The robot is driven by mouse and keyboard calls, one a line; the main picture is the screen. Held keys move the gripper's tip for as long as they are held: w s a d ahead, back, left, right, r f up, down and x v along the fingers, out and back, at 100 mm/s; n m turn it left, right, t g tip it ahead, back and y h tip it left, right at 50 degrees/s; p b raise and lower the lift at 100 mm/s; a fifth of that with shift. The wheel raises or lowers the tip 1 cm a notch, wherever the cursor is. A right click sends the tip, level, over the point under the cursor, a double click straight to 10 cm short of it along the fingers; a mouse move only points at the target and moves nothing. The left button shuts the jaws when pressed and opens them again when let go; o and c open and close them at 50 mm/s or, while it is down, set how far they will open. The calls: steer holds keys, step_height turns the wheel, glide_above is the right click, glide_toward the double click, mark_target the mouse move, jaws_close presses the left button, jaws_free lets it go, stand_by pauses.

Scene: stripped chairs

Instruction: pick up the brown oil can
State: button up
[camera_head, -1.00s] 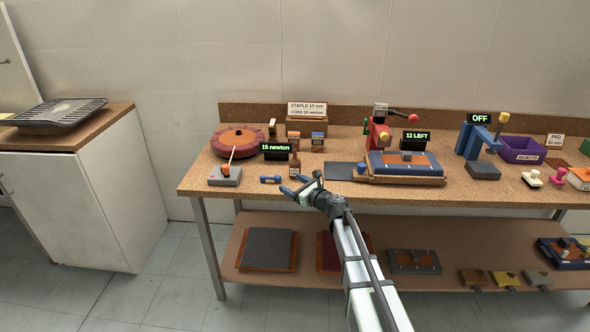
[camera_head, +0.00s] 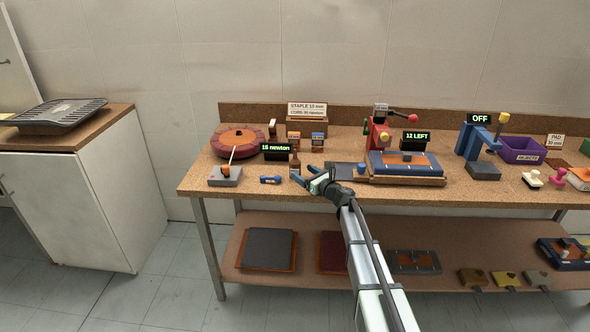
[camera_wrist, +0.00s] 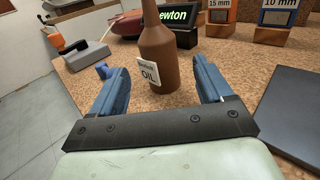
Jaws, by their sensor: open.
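The brown oil can (camera_wrist: 160,52) stands upright on the bench, with a white label reading OIL. In the head view the oil can (camera_head: 295,163) stands behind my gripper, its lower part close to the fingers. My gripper (camera_head: 304,175) is open and empty at the bench's front part. In the wrist view the two blue fingers of my gripper (camera_wrist: 160,82) are spread, with the can ahead and between their tips. I cannot tell whether any finger touches it.
A grey block with an orange-handled lever (camera_head: 225,175) and a small blue piece (camera_head: 270,180) lie to the left. A "15 newton" display (camera_head: 276,151) stands behind. A dark flat plate (camera_head: 341,171) lies right of the can, beside a blue fixture (camera_head: 405,163).

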mark_target(293, 165)
steer(key=shift+x, duration=3.7)
steer(key=shift+r, duration=0.1)
steer(key=shift+c, duration=0.4)
steer(key=c, duration=1.2)
